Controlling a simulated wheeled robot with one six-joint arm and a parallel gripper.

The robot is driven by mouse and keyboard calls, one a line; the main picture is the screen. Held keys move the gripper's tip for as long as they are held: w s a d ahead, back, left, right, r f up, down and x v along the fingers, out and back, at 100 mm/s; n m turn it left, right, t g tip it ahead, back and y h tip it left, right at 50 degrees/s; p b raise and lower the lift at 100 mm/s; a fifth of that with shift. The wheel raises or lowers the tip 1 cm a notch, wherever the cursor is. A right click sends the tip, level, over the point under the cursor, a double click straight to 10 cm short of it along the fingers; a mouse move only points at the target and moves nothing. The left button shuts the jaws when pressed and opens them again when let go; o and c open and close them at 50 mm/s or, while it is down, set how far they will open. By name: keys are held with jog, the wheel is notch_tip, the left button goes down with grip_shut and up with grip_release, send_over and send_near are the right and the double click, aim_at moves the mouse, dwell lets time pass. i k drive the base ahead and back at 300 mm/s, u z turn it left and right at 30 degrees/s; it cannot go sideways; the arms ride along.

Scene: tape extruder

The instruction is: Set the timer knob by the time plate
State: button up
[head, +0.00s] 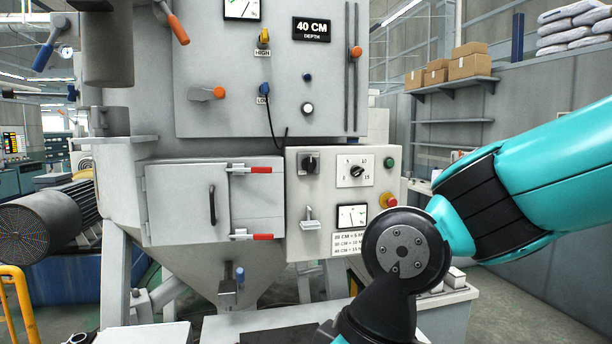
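The time plate (348,243) is a white label low on the panel. It pairs depths of 20, 30 and 40 CM with times, and its right side is hidden by my arm. My teal and black arm reaches in from the right, below and right of the knob. My gripper is not in view.
The panel also has a black rotary switch (310,164), a toggle lever (310,217), a gauge (352,216), a green button (389,162) and a red emergency button (388,200). A closed cabinet door (187,203) with red-tipped latches is left of it. The space before the dial looks clear.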

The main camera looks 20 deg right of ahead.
aim_at(356, 171)
jog(key=u, duration=0.05)
jog(key=i, duration=1)
